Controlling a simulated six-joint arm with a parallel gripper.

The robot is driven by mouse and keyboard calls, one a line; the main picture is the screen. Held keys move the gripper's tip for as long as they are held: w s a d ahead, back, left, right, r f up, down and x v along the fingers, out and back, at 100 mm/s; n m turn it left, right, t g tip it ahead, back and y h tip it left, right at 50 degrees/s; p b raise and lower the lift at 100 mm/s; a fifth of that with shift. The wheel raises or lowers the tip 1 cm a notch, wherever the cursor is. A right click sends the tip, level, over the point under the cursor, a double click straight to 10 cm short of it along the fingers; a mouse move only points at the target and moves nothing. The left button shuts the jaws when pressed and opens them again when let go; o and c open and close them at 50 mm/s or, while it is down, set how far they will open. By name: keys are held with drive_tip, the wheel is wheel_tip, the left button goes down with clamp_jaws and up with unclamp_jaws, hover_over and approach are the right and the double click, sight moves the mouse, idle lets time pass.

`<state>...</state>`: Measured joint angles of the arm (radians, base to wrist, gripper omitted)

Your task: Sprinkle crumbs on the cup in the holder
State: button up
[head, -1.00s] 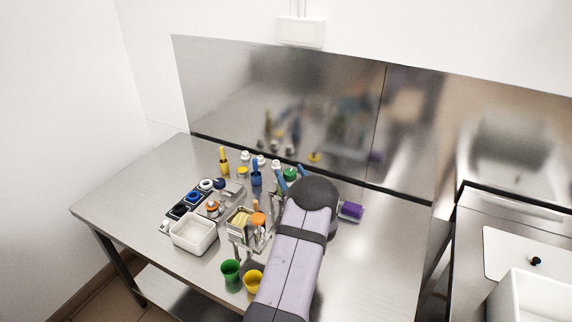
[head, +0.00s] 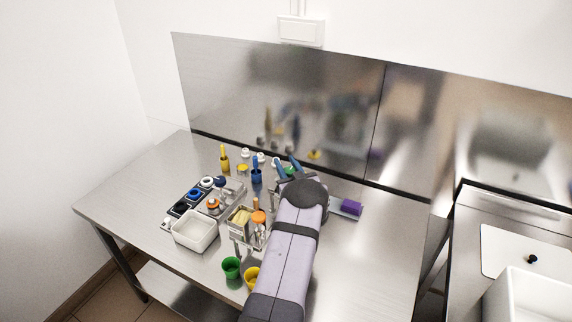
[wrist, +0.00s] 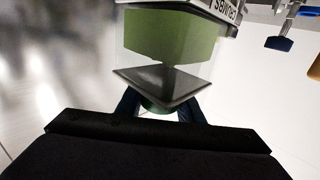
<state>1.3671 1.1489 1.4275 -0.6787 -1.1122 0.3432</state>
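My gripper (wrist: 158,112) has two dark blue fingers spread apart. In the wrist view, a green rounded piece (wrist: 156,106) shows between them, partly hidden behind a dark square plate (wrist: 160,86); I cannot tell whether the fingers touch it. Beyond the plate is a green block-like mass (wrist: 170,36) with a lettered edge above it. In the head view, the blue fingers are at the back of the table near a green round top (head: 288,169). A metal holder (head: 238,235) stands left of my arm. A green cup (head: 231,267) and a yellow cup (head: 252,277) are in front.
A white bin (head: 195,230) and a tray of several round-topped items (head: 212,205) are at left. Yellow (head: 224,158) and blue (head: 256,175) upright items stand at the back.

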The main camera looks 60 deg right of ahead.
drive_tip(key=shift+c, duration=1)
drive_tip(key=shift+m+b, duration=0.3)
drive_tip(key=g+h, duration=0.1)
drive_tip(key=m+g+b, duration=0.1)
drive_tip(key=m+g+h+b, duration=0.1)
drive_tip(key=shift+s+d+f+h, duration=0.1)
drive_tip(key=shift+s+d+h, duration=0.15)
drive_tip(key=shift+h, duration=0.05)
drive_tip(key=shift+s+d+r+m+g+h+b, duration=0.1)
drive_tip(key=shift+s+m+g+h+b, duration=0.2)
drive_tip(key=shift+m+g+b, duration=0.35)
drive_tip(key=shift+s+d+r+m+g+h+b, duration=0.1)
drive_tip(key=shift+m+g+h+b, duration=0.35)
drive_tip(key=shift+g, duration=0.4)
drive_tip(key=o, duration=1.1)
drive_tip(key=shift+a+f, duration=0.1)
